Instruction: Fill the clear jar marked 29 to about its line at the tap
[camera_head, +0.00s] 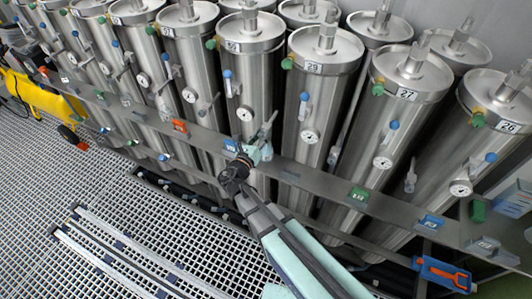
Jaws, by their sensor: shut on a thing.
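My gripper (262,144) is in the middle of the view, at the ledge in front of the steel vessels. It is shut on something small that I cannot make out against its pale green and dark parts. The gripper is close to a metal tap (269,124); I cannot tell whether they touch. The vessel marked 29 (325,95) stands just right of the gripper, with a round gauge (309,136) and a blue-handled valve (304,97) on its front. I cannot make out the clear jar, its line or any liquid.
A grey ledge (310,178) runs before the vessels, carrying an orange block (180,126), a green block (358,194) and a blue block (430,222). Vessels marked 27 (400,110) and 26 (490,140) stand right. A yellow thing (40,98) is at left.

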